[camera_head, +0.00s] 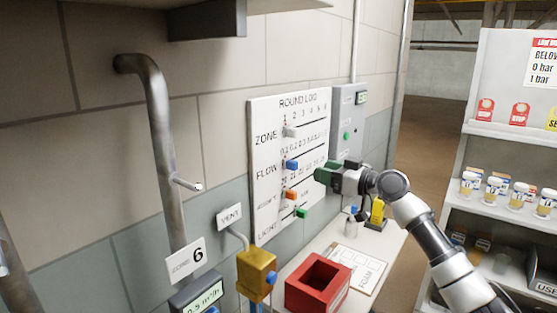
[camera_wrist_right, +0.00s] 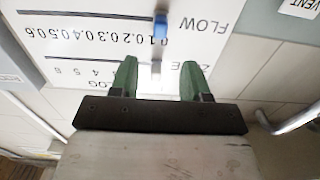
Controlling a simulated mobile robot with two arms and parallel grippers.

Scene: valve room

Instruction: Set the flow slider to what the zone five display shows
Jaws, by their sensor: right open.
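The white ROUND LOG board (camera_head: 262,110) hangs on the wall with rows of sliders. The blue flow slider (camera_head: 291,165) sits near the low-number end of its scale; it also shows in the wrist view (camera_wrist_right: 161,27). The white zone slider (camera_head: 290,131) is above it. My right gripper (camera_head: 322,175) is open in front of the board; in the wrist view its green fingers (camera_wrist_right: 158,72) appear either side of the white slider, contact unclear. A display (camera_head: 203,297) under the zone 6 sign (camera_head: 186,262) seems to read 0.5 m³/h. No zone five sign is visible. My left gripper is out of view.
A metal pipe (camera_head: 160,130) stands out left. Shelves with jars (camera_head: 515,195) are at right.

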